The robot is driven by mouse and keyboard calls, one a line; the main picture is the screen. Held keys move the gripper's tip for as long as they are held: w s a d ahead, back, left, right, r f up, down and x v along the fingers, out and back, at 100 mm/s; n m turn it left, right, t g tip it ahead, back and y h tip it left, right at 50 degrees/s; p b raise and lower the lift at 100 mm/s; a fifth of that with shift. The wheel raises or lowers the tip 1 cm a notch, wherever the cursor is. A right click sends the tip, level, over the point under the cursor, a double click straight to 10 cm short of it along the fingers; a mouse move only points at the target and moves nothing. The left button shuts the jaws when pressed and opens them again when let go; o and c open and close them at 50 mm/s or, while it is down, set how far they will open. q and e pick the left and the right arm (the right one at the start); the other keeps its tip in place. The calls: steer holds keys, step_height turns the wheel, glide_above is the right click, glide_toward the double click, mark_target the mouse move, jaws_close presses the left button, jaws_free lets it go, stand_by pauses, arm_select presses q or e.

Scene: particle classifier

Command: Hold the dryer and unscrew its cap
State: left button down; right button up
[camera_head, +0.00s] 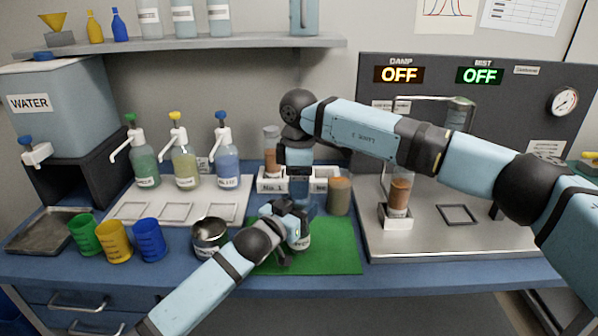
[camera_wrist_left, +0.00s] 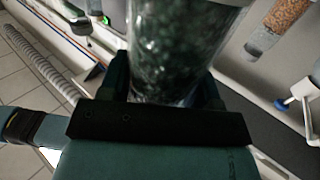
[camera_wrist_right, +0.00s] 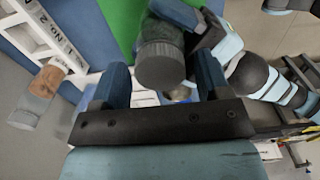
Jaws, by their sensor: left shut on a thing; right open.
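The dryer is a clear jar with dark green granules, large in the left wrist view (camera_wrist_left: 185,50). In the head view its lower part with a white label (camera_head: 303,242) shows above the green mat. My left gripper (camera_head: 290,222) is shut around its body. The dryer's grey, ridged round cap (camera_wrist_right: 160,66) shows in the right wrist view. My right gripper (camera_wrist_right: 160,85) is open and points down from above, its fingers on either side of the cap with gaps. In the head view the right gripper (camera_head: 303,192) hides the cap.
The green mat (camera_head: 335,250) lies beneath. A brown cylinder (camera_head: 339,196) and a white rack (camera_head: 268,185) with a brown-filled jar (camera_head: 271,150) stand close behind. A metal cup (camera_head: 209,236) is left. The steel machine bed (camera_head: 440,240) is right.

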steer(key=c, duration=1)
